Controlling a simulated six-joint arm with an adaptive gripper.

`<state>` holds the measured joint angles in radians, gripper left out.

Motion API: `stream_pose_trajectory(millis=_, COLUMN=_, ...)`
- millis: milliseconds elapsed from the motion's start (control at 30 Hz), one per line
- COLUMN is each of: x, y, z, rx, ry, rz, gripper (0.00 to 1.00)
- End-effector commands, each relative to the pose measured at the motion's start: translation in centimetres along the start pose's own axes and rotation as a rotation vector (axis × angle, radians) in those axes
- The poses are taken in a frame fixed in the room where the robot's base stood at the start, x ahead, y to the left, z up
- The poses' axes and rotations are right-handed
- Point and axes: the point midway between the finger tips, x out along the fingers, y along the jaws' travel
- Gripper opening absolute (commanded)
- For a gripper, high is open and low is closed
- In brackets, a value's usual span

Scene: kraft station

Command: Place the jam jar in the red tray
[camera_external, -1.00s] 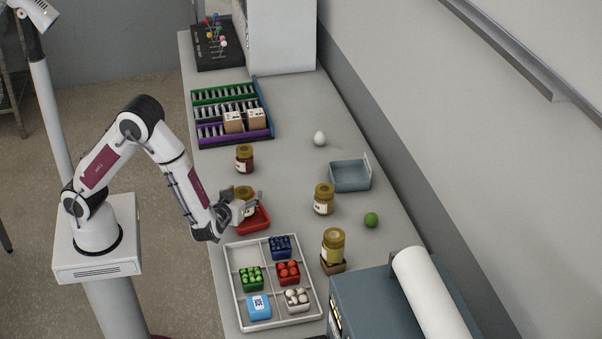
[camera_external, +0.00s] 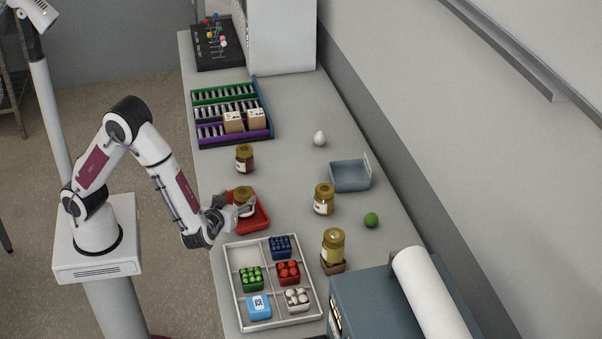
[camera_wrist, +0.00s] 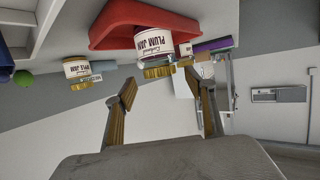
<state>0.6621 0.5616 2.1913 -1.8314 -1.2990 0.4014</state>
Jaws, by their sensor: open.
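The jam jar (camera_external: 243,194), with an amber lid and a white label, stands in the red tray (camera_external: 262,221). In the upside-down wrist view its label reads "PLUM JAM" (camera_wrist: 155,42), and the red tray (camera_wrist: 110,24) is around its base. My gripper (camera_external: 234,206) is at the tray's near-left side, close to the jar. My gripper hides part of the jar and tray in the external view.
Other jars stand behind the tray (camera_external: 244,158), to its right (camera_external: 324,199) and on a small brown stand (camera_external: 333,248). A divided grey tray (camera_external: 234,290) with small coloured boxes lies in front. A blue-grey bin (camera_external: 350,176), green ball (camera_external: 371,220) and white egg-like object (camera_external: 320,138) are farther right.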

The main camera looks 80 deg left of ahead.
Motion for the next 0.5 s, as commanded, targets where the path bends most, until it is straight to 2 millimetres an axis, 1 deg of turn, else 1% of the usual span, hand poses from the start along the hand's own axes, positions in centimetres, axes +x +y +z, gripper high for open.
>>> stream_pose_trajectory(millis=33, x=-0.7, y=0.1, z=0.0, rx=0.0, ry=0.0, rz=0.005, gripper=0.55)
stream_pose_trajectory(millis=300, x=-4.0, y=0.1, z=0.0, rx=-0.001, ry=-0.001, rz=0.004, gripper=0.55)
stream_pose_trajectory(millis=500, x=-5.9, y=0.1, z=0.0, rx=0.0, ry=-0.001, rz=0.003, gripper=0.55)
